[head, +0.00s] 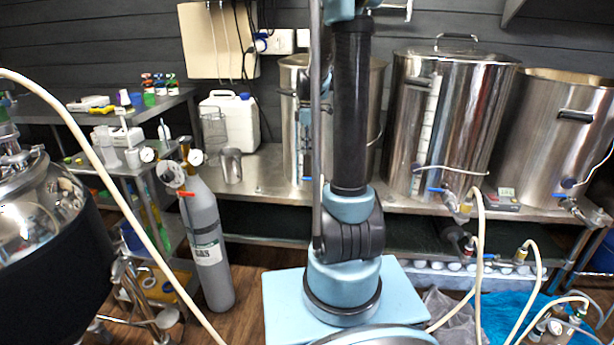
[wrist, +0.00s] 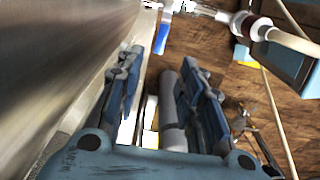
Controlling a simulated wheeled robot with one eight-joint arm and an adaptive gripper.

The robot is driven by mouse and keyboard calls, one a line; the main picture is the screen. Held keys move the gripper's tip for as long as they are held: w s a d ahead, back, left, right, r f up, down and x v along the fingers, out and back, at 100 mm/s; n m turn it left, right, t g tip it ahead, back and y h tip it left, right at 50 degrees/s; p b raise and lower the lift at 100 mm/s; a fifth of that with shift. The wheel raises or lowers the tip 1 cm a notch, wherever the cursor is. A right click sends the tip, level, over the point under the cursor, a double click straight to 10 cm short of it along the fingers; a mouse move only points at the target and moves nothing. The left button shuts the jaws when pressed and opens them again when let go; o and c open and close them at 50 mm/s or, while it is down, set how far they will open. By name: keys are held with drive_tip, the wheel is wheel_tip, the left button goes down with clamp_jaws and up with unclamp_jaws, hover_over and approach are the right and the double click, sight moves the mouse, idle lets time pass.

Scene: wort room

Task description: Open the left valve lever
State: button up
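My gripper (wrist: 160,57) is open and empty in the wrist view, its two dark blue fingers apart. A blue valve lever (wrist: 162,32) shows just beyond the fingertips, roughly between them, next to a metal fitting with a pale hose. I see no contact between fingers and lever. A steel kettle wall (wrist: 60,70) runs along the left. In the head view my arm covers part of the left kettle (head: 296,120). Blue levers show at the middle kettle (head: 436,190) and right kettle (head: 561,199). My gripper cannot be made out there.
A grey gas cylinder (head: 207,245) with gauges stands on the floor at left. A white jug (head: 231,118) and a metal cup (head: 231,165) stand on the steel bench (head: 262,178). Pale hoses (head: 479,255) hang at the right. A dark rounded vessel (head: 45,260) fills the lower left.

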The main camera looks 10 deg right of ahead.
sight(308, 178)
wheel_tip(308, 178, down, 12)
drive_tip(key=shift+f, duration=0.2)
idle(0.4)
